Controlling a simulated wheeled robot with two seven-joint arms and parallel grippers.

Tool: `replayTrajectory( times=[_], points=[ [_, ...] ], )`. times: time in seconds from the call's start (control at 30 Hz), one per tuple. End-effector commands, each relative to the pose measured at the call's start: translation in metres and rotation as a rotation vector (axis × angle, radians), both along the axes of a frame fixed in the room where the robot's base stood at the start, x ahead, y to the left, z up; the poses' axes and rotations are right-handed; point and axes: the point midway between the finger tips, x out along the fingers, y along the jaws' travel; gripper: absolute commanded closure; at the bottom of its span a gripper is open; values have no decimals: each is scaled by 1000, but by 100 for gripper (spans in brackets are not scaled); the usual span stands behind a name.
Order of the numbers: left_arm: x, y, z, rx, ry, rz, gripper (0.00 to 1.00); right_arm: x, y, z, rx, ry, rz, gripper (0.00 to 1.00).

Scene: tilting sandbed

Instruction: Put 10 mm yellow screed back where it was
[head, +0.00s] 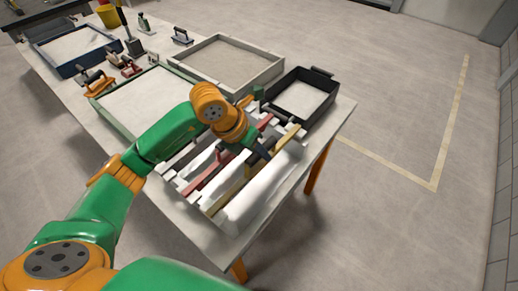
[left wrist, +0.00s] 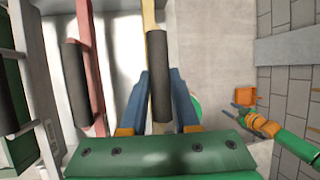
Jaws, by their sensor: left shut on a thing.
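The yellow screed (head: 286,137) is a long bar with a dark grip sleeve, which shows in the left wrist view (left wrist: 158,70). My left gripper (head: 262,150) is shut on this sleeve, with a blue finger on each side (left wrist: 158,100). The screed lies over the white notched rack (head: 190,190) at the table's near end, along the same direction as the red screed (head: 203,180) to its left. I cannot tell whether it rests in a notch or hangs just above. My right gripper (left wrist: 245,105) shows small in the left wrist view; its jaws are unclear.
A black tray (head: 325,108) stands just beyond the rack. A green-rimmed tray (head: 115,115), a grey tray (head: 225,40) and a blue tray (head: 50,60) stand farther back. Hand tools lie between them. The table's near edge lies close to the rack.

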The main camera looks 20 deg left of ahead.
Motion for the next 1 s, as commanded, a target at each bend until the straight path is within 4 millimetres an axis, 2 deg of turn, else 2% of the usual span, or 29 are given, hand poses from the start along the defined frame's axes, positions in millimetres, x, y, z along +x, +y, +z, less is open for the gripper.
replayTrajectory(
  times=[0.43,0.47,0.57,0.87,1.0],
  points=[
    [0,0,-10,0,-1,0,100,1,-1,-12,-2,-1,0,41],
    [0,0,-11,0,0,0,68,1,-1,-12,-2,-1,0,41],
    [0,0,-11,0,0,0,41,1,-1,-12,-2,-1,0,41],
    [0,0,-9,0,0,0,41,1,0,-10,-1,-1,-1,41],
    [0,0,11,0,-1,0,41,1,1,10,1,-1,-1,41]
  ],
)
